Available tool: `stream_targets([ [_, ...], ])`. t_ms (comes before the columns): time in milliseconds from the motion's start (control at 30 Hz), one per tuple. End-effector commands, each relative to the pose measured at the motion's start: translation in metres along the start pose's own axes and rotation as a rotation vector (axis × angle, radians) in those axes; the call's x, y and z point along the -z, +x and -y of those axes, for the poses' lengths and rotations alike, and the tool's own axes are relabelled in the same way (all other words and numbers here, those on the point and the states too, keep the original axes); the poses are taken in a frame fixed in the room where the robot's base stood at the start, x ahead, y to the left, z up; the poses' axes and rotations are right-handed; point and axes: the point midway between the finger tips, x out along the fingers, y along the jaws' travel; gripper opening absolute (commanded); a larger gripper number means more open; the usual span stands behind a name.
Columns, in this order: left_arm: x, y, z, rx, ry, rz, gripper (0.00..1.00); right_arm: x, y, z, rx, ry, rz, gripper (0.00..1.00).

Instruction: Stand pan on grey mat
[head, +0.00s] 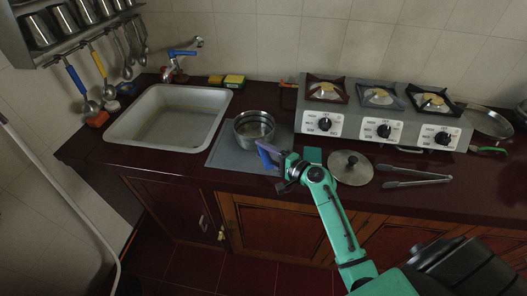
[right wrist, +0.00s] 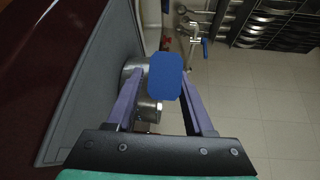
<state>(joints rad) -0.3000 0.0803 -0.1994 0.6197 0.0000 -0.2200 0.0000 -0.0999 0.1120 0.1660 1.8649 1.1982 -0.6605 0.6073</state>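The pan (head: 254,127) is a round steel pot with a blue handle. In the head view it is upright over the back right of the grey mat (head: 225,153); whether its base touches the mat is hard to tell. My right gripper (head: 271,155) is at its near right side. The handle hides part of the steel body (right wrist: 130,71). The mat (right wrist: 92,85) is at the left there. My left gripper is out of view.
A sink (head: 170,118) with a blue-handled tap (head: 180,62) lies left of the mat. A three-burner stove (head: 380,125) stands at the back right. A lid (head: 351,167) and tongs (head: 412,175) lie on the counter to the right. Sponges (head: 234,80) sit behind the sink.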

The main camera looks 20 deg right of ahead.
Motion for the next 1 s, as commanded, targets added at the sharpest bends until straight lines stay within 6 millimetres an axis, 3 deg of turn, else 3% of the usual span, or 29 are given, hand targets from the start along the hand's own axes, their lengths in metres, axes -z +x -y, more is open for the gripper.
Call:
stream_targets([
  [133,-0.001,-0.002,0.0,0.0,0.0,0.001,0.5,0.0,-0.001,0.002,0.0,0.0,0.0,0.52],
  [267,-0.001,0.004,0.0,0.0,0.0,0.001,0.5,0.001,-0.017,-0.002,-0.001,-0.001,-0.002,0.52],
  [700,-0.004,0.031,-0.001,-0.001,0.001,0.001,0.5,0.0,-0.11,-0.002,-0.001,-0.001,-0.001,0.52],
  [1000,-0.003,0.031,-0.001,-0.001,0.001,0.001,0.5,0.0,-0.121,0.002,0.0,0.0,0.001,0.52],
])
